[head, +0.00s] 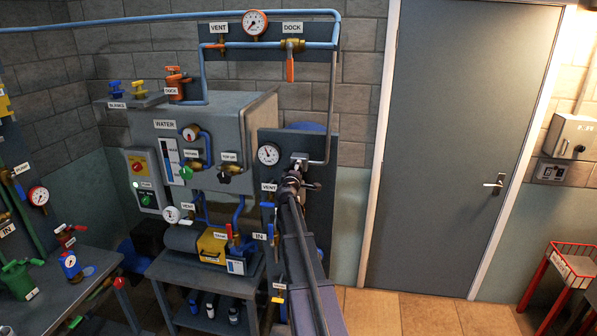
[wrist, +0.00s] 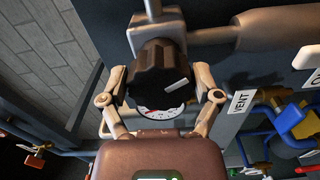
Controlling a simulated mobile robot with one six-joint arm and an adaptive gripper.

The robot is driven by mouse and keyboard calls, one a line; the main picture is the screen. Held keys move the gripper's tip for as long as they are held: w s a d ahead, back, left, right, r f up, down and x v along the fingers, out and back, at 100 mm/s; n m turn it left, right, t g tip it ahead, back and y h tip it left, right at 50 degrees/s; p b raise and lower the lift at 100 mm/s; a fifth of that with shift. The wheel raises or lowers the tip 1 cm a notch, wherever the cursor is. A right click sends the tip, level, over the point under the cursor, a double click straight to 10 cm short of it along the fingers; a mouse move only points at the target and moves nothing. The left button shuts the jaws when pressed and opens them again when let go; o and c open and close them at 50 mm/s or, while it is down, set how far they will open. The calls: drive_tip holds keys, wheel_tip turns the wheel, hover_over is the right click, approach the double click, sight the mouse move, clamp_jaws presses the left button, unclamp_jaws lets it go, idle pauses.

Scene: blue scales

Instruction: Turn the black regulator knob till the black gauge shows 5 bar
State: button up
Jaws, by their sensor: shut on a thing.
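The black regulator knob (wrist: 160,68) is ribbed, with a white pointer line towards its lower right in the wrist view. My gripper (wrist: 160,80) has one finger on each side of it and is shut on it. In the head view my gripper (head: 298,182) is at the regulator on the grey panel, and my arm hides much of that panel. The black-rimmed gauge (head: 268,154) is just left of the regulator. Its needle seems to point to the upper left; the figures are too small to read. In the wrist view a strip of white dial (wrist: 158,112) shows below the knob.
A VENT label (head: 268,187) and an IN label (head: 259,236) are on the panel left of my arm. A red gauge (head: 255,23) and an orange-handled DOCK valve (head: 291,65) are above. The grey door (head: 450,140) is to the right, with open floor before it.

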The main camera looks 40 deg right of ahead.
drive_tip(key=shift+s+a, duration=0.15)
drive_tip(key=o, duration=0.9)
drive_tip(key=shift+c, duration=0.2)
drive_tip(key=shift+o, duration=0.3)
drive_tip(key=v, duration=1.1)
drive_tip(key=shift+s+a, duration=0.2)
drive_tip(key=shift+a, duration=0.15)
